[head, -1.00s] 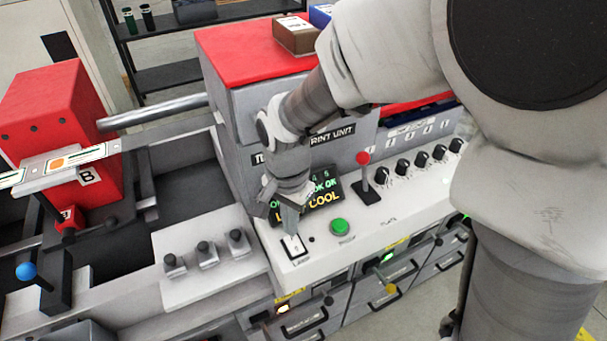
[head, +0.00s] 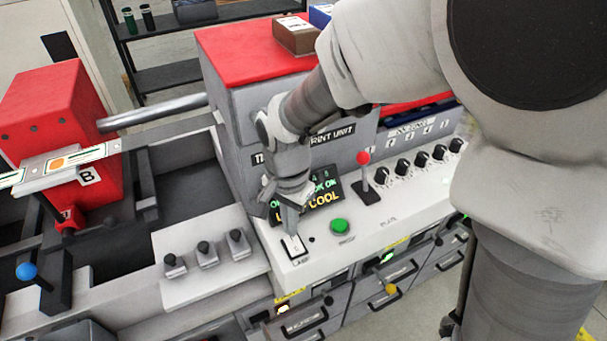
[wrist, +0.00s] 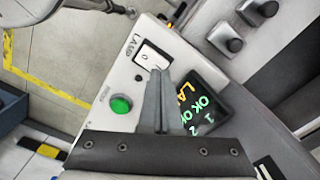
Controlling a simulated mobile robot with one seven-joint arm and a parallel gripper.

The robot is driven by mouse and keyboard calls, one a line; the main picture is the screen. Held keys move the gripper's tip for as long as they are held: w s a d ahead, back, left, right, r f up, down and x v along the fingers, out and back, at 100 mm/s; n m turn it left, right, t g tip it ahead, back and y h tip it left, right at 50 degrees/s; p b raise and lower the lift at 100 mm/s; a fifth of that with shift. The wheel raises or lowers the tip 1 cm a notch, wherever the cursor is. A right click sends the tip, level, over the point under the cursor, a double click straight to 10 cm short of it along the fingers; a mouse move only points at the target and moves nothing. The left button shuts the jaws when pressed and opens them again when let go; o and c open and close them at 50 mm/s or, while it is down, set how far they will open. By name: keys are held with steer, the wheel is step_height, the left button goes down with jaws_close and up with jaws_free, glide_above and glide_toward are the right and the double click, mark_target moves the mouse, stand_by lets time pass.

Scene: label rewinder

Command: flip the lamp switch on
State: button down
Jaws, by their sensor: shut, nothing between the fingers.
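The lamp switch (head: 295,246) is a white rocker in a dark frame near the front left corner of the white control panel. It also shows in the wrist view (wrist: 148,57), with a "0" mark and a label beside it that reads like "LAMP". My gripper (head: 291,232) points down with its fingers shut and empty. Its tips are at the edge of the rocker; in the wrist view the fingertips (wrist: 160,73) overlap the rocker's near end. I cannot tell whether they touch it. The fingers hide part of the rocker.
A green button (head: 341,225) and a red-knobbed lever (head: 364,170) stand right of the switch. A display (head: 322,195) is behind my gripper. Several black knobs (head: 421,159) line the panel's right.

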steer(key=shift+f+b, duration=0.8)
steer(key=shift+f, duration=0.2)
stand_by(0.4)
steer(key=shift+r+p, duration=2.75)
steer(key=shift+r, duration=0.85)
steer(key=s+d+r+n+t+b, duration=0.2)
steer(key=s+d+r+n, duration=0.1)
steer(key=d, duration=0.7)
steer(key=s+d+r+n+t+b, duration=0.1)
steer(key=s+d+r+n+t, duration=0.1)
steer(key=s+d+r, duration=0.3)
steer(key=shift+d+r+n+t+b, duration=0.4)
steer(key=shift+d+r+t, duration=0.4)
steer(key=shift+d+r, duration=1.25)
steer(key=shift+s+d+f, duration=0.1)
steer(key=shift+d+f, duration=0.4)
